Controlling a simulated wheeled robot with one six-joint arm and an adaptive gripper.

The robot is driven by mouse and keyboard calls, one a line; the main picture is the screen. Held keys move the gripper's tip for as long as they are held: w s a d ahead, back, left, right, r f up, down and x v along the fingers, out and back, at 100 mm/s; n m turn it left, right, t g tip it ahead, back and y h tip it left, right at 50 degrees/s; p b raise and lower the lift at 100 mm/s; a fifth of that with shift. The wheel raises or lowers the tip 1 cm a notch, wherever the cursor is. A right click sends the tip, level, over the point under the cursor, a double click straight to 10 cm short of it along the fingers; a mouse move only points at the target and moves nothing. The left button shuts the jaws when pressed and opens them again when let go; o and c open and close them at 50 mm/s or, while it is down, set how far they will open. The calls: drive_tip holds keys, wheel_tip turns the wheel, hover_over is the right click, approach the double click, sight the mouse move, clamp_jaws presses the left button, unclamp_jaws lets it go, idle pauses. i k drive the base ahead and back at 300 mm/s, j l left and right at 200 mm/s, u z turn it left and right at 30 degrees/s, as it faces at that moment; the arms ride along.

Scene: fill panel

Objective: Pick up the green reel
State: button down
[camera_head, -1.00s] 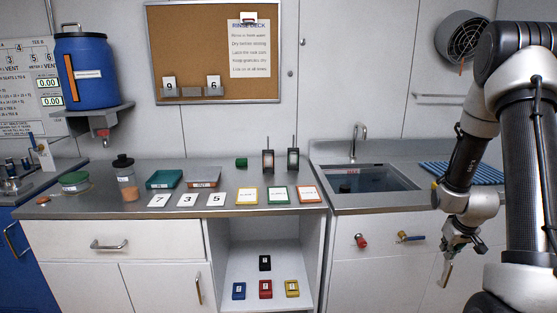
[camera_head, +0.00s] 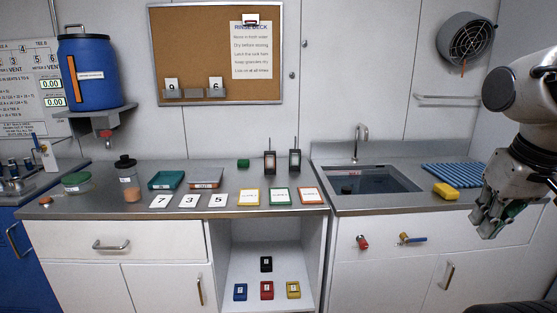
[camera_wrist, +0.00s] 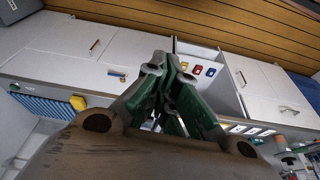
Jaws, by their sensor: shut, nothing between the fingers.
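A small dark-green item (camera_head: 243,163), which looks like the green reel, sits at the back of the steel counter (camera_head: 232,180), left of two handheld radios. It is too small to make out its shape well. My gripper (camera_head: 483,222) is at the far right, in front of the sink unit and well away from the green item. In the wrist view my gripper (camera_wrist: 167,72) has its green-sided fingers together and empty. I cannot make out the green item in the wrist view.
Two upright radios (camera_head: 270,160) stand right of the green item. Number cards (camera_head: 188,201) and coloured-frame cards (camera_head: 280,196) lie in front. A teal tray (camera_head: 166,180), a scale (camera_head: 206,178) and a dark-lidded jar (camera_head: 128,178) stand left. A sink (camera_head: 372,181) and yellow sponge (camera_head: 446,191) are right.

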sight(295, 159)
drive_tip(key=i+u, duration=0.45)
drive_tip(key=i, duration=1.1)
